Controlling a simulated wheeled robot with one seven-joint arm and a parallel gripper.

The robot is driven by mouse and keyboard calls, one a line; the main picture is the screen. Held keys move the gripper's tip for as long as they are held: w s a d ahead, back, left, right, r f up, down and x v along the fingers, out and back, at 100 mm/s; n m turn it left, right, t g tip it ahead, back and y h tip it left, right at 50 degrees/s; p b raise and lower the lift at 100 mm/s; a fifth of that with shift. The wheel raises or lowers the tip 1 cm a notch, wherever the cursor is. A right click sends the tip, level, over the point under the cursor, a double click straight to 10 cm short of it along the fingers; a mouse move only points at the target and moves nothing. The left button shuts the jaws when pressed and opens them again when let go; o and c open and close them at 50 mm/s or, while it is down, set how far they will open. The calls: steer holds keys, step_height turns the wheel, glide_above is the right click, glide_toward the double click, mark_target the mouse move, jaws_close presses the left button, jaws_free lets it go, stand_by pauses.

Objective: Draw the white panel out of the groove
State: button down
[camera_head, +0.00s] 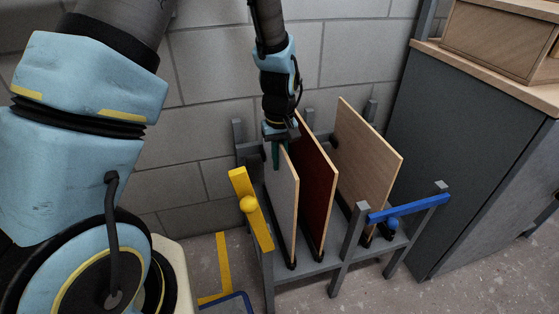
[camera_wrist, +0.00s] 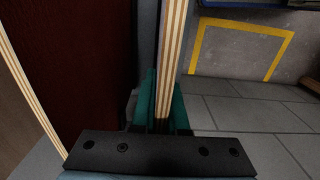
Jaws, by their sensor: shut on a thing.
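The white panel (camera_head: 282,195) stands upright in the leftmost occupied groove of the grey rack (camera_head: 319,267), its lower edge in a dark channel. My gripper (camera_head: 279,152) is above it with its teal fingers down on either side of its top edge. In the wrist view my gripper (camera_wrist: 165,108) is shut on the layered plywood edge of the white panel (camera_wrist: 173,60). The yellow batten (camera_head: 262,228) hangs steeply tilted on its knob at the rack's left, beside the panel's front edge and not across it.
A dark red panel (camera_head: 314,185) stands close to the right of the white one. A wood-coloured panel (camera_head: 363,147) stands further right, with a blue batten (camera_head: 420,206) near level across its front. A grey cabinet (camera_head: 465,150) is at the right, a block wall (camera_head: 210,75) behind.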

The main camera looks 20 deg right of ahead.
mark_target(280, 142)
steer(key=shift+r+p, duration=1.95)
steer(key=shift+r, duration=0.55)
steer(key=shift+r+p, duration=1.45)
steer(key=shift+p, duration=0.1)
